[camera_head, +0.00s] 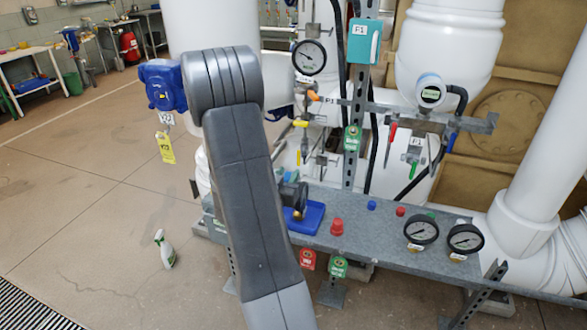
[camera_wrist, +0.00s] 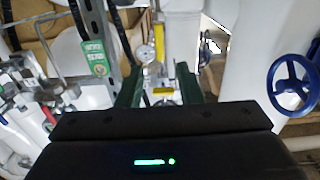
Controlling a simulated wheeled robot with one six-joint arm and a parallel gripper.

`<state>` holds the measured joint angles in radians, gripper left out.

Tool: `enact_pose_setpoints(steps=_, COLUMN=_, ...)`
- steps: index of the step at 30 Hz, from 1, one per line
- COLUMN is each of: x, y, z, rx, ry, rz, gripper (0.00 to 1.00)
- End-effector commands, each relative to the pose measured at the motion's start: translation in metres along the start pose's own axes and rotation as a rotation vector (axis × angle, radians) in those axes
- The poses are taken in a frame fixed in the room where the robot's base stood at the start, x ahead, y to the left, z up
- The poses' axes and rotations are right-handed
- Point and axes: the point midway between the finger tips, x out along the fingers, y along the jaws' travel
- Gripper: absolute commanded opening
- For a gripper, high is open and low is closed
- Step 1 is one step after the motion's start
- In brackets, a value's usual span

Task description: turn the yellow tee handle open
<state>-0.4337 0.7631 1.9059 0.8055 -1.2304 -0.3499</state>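The yellow tee handle (camera_head: 300,123) shows in the head view on the pipework just right of my arm, below a round gauge. In the wrist view a small yellow bar (camera_wrist: 163,90), which looks like the same handle, lies between the two dark green fingers of my gripper (camera_wrist: 158,72). The fingers are spread apart, with a gap on either side of the bar. I cannot tell how far beyond the fingertips it is. In the head view my gripper is hidden behind my arm.
A grey metal shelf (camera_head: 375,239) with buttons and gauges runs below the pipework. A blue handwheel (camera_wrist: 291,84) stands at the right of the wrist view. A green tag (camera_wrist: 96,59) hangs on a strut left of the fingers.

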Motion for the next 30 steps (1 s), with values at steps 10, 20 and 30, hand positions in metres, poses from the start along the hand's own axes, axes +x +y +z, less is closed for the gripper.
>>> enact_pose_setpoints(steps=10, x=-0.034, y=0.000, z=0.000, rx=0.000, ry=-0.001, rz=0.000, gripper=0.33)
enact_pose_setpoints(steps=20, x=-0.033, y=0.000, z=0.000, rx=0.000, ry=0.000, rz=0.001, gripper=0.33)
enact_pose_setpoints(steps=30, x=0.011, y=0.001, z=-0.002, rx=0.001, ry=0.000, rz=0.004, gripper=0.33)
